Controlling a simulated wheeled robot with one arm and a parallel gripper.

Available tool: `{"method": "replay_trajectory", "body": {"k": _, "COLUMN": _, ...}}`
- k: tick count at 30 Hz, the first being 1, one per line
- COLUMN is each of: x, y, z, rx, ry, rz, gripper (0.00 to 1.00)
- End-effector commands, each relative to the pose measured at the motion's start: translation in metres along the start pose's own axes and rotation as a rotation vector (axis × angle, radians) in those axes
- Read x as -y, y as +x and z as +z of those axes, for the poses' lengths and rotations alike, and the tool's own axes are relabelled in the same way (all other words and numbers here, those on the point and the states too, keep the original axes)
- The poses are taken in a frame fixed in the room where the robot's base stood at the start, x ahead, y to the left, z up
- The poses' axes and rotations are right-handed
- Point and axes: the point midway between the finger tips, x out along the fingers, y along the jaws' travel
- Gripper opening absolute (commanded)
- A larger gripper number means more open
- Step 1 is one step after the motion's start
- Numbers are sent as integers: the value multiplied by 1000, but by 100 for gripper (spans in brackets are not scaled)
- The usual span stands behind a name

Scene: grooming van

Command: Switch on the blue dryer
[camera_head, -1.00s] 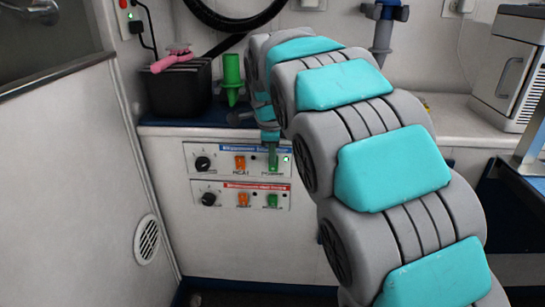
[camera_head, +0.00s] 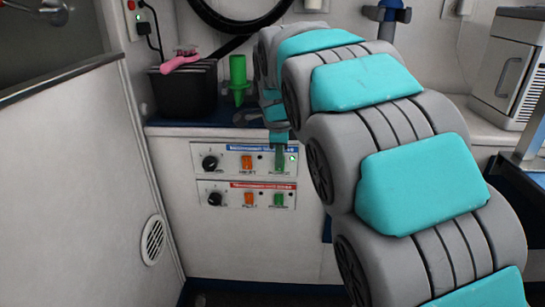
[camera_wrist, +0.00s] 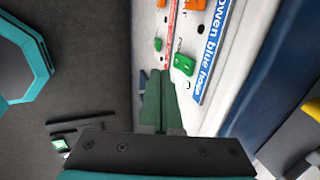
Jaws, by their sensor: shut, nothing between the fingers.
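The blue-labelled control panel (camera_head: 225,160) is on the white cabinet front, above a red-labelled one. In the wrist view its blue strip (camera_wrist: 213,45) reads partly as "blue hose". Its green switch (camera_wrist: 184,64) shows clearly there. In the head view my fingers cover most of that switch. A small light (camera_head: 292,157) at the panel's right end looks lit green. My gripper (camera_head: 279,148) is in front of the panel at the green switch. In the wrist view my shut, empty fingers (camera_wrist: 158,80) point toward the panels, tips close beside the switch; contact cannot be told.
The red-labelled panel (camera_head: 228,194) has its own orange and green switches just below. A green nozzle (camera_head: 238,80) and a black bin (camera_head: 183,90) with a pink brush stand on the counter above. A wall with a round vent (camera_head: 153,240) is at left.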

Motion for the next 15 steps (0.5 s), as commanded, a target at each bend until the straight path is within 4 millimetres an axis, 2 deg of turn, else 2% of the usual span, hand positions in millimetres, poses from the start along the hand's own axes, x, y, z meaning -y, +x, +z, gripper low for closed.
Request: {"method": "replay_trajectory", "body": {"k": 15, "x": 14, "y": -63, "z": -2, "rx": 1, "ry": 2, "rz": -4, "gripper": 0}}
